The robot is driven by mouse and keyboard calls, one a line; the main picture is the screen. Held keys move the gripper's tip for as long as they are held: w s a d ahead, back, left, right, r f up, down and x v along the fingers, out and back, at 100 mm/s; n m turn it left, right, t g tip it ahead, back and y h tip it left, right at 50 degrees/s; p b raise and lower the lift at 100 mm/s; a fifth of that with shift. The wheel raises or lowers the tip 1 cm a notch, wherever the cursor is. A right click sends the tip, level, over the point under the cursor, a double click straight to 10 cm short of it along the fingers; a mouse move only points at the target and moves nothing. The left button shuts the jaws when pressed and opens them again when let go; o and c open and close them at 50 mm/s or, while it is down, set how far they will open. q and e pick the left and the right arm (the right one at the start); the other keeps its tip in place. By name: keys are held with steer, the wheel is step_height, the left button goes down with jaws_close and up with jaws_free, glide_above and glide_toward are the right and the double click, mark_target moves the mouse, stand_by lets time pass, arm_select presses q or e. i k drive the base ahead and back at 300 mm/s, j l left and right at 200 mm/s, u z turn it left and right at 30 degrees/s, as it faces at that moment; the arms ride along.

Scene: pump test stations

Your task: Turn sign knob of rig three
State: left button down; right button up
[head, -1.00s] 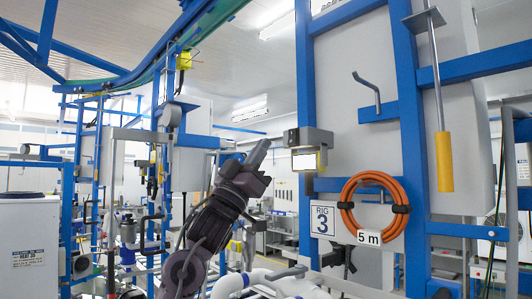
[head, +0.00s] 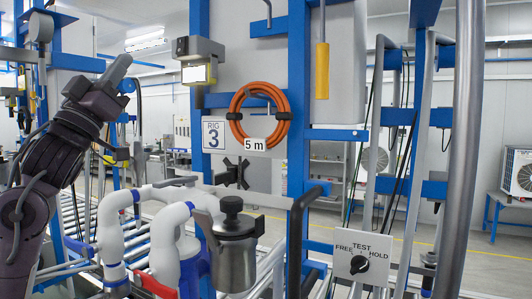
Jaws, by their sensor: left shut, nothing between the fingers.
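The sign (head: 375,243) of rig three is a white plate at the lower right, lettered FREE, TEST and HOLD. Its round black knob (head: 359,264) sits below the lettering; its exact pointing is too small to tell. The RIG 3 label (head: 214,135) is on the blue frame left of centre. My left gripper (head: 118,70) is at the upper left, shut and empty, pointing up. It is well away from the knob, with the rig's pipes and pot between them in the picture. My right gripper is not in view.
A metal pot (head: 235,250) with a black lid and white pipes (head: 165,235) stand left of the sign. An orange hose coil (head: 284,118) hangs above. A thick grey post (head: 463,150) stands at the right.

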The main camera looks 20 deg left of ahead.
mark_target(359, 264)
steer(key=k+j, duration=0.1)
steer(key=k, duration=0.65)
steer(key=k+j, duration=0.1)
steer(key=k, duration=0.65)
